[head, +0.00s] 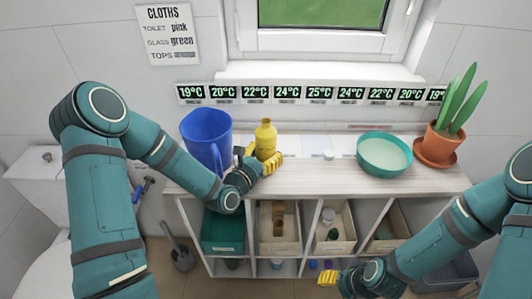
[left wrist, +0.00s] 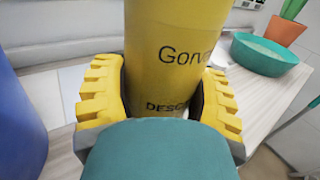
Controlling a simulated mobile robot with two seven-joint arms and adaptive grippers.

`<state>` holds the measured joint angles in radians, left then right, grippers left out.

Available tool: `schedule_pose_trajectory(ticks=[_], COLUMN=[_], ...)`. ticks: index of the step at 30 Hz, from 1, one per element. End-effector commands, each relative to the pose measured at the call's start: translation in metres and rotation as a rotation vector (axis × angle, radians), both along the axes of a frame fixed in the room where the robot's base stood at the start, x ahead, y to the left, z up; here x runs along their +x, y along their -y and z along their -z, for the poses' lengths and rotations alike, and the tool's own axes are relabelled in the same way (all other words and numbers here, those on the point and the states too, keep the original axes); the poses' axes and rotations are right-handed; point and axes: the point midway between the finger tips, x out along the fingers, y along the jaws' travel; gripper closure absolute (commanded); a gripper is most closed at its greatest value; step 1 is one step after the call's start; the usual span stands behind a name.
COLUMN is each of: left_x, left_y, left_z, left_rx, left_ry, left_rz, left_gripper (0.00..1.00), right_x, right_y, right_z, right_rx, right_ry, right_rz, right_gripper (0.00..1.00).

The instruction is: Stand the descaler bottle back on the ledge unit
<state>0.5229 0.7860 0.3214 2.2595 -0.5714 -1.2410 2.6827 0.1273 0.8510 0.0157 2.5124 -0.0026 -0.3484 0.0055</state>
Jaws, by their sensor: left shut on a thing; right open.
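The yellow descaler bottle (head: 265,137) is upright over the top of the ledge unit (head: 320,172), just right of a blue jug. My left gripper (head: 264,161) is shut on the bottle low on its body. In the left wrist view the bottle (left wrist: 170,50) stands between the two yellow fingers, with part of its label showing; its base is hidden, so I cannot tell whether it touches the top. My right gripper (head: 328,277) is open and empty, low in front of the unit.
The blue jug (head: 207,138) is close on the left of my left gripper. A teal bowl (head: 384,152) and a potted plant (head: 437,142) stand at the right. The top between bottle and bowl is mostly clear, with a small white item (head: 328,154). Bins fill the shelves below.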

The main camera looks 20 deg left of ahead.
Motion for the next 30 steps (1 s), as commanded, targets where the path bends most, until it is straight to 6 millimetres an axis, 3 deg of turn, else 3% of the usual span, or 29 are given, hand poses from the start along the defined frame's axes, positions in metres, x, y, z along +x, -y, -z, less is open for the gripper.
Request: schedule_pose_trajectory(ticks=[1,2,4,17,30], left_x=[0.000,0.000,0.000,-0.002,-0.064], left_y=[0.000,0.000,0.000,-0.001,-0.022], left_z=[0.003,0.003,0.002,-0.002,-0.001], left_rx=[0.000,0.000,0.000,0.000,0.000], left_ry=[0.001,-0.001,-0.001,-0.001,-0.002], left_rz=[0.000,0.000,0.000,-0.001,-0.003], left_gripper=[0.82,0.29,0.06,0.06,0.06], right_x=[0.001,0.001,0.001,0.000,-0.001], right_y=[0.000,0.000,0.000,0.000,0.000], right_z=[0.003,0.002,0.002,-0.003,-0.006], right_rx=[0.000,0.000,0.000,0.000,0.000], right_ry=[0.001,0.001,0.001,0.000,-0.002], right_rz=[0.000,0.000,0.000,0.000,0.000], right_gripper=[0.43,0.43,0.43,0.43,0.43])
